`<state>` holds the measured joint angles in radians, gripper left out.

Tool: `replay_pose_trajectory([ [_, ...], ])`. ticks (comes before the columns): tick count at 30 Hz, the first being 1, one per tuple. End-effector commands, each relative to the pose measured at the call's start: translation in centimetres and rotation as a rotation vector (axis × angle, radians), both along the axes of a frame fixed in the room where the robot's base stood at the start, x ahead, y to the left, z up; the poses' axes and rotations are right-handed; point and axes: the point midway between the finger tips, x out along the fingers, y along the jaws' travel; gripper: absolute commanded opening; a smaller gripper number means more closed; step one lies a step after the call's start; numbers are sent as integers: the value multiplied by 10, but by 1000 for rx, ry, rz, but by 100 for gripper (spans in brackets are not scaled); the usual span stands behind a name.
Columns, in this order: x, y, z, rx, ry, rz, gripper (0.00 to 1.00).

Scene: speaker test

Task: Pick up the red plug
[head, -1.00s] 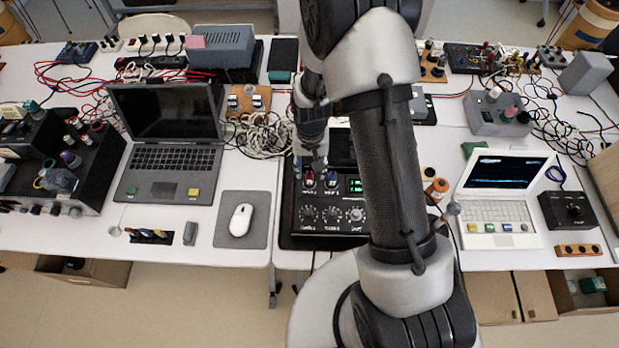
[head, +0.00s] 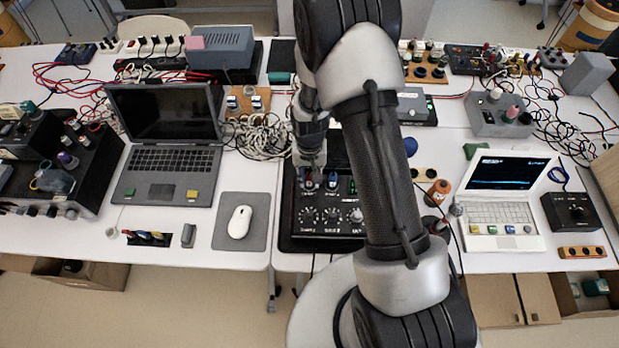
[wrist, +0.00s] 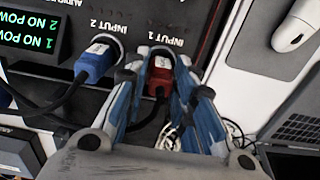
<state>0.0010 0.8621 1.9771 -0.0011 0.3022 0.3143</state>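The red plug (wrist: 160,76) sits in the socket labelled INPUT 1 on the black device's panel in the wrist view. In the head view my gripper (head: 310,170) is low over the device's back left part. The black device (head: 310,231) has knobs and a screen, partly hidden by my arm.
A blue plug (wrist: 96,62) with a dark cable stands in INPUT 2, close beside my gripper finger. A white mouse (head: 240,221) on a grey pad and an open dark laptop (head: 170,160) lie to the left. A white laptop (head: 500,205) stands to the right.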

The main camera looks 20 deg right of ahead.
Motion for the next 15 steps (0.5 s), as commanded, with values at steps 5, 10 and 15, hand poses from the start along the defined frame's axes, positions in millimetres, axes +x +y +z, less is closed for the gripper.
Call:
replay_pose_trajectory([
  [5,0,0,0,0,0,0,9],
  [10,0,0,0,0,0,0,3],
  [15,0,0,1,0,0,0,3],
])
